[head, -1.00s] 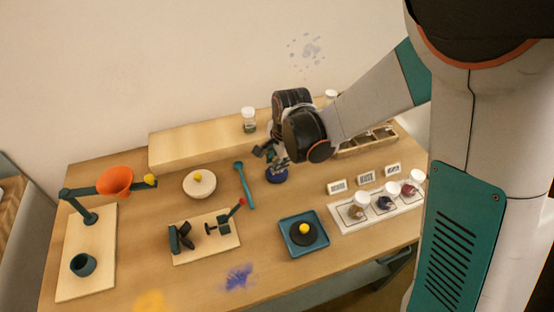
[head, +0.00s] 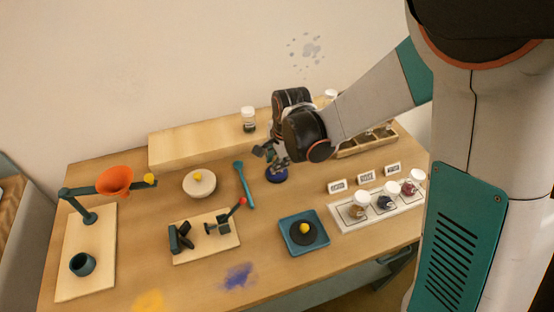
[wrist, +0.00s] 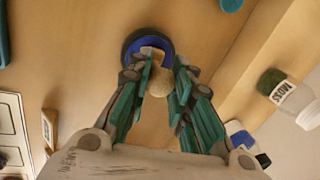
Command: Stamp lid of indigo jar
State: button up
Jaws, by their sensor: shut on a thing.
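My gripper (head: 272,156) is low over the back middle of the table. In the wrist view the gripper (wrist: 163,78) is shut on a stamp (wrist: 159,84) with a pale rounded wooden handle. The stamp is at a round dark ink pad with blue inside (wrist: 133,42), which also shows below the gripper in the head view (head: 277,177). Whether the stamp touches the pad is hard to tell. A white-lidded jar with dark blue-black contents (head: 385,203), likely the indigo, stands in the middle of a white tray (head: 350,224) at the right, between a brown and a red jar.
Behind the gripper is a raised wooden shelf (head: 190,148) with a dark-filled jar (head: 248,120). Label cards (head: 366,177) stand behind the white tray.

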dwell(0.4)
jog(key=shift+r+p, duration=2.4)
jog(key=shift+r, duration=1.1)
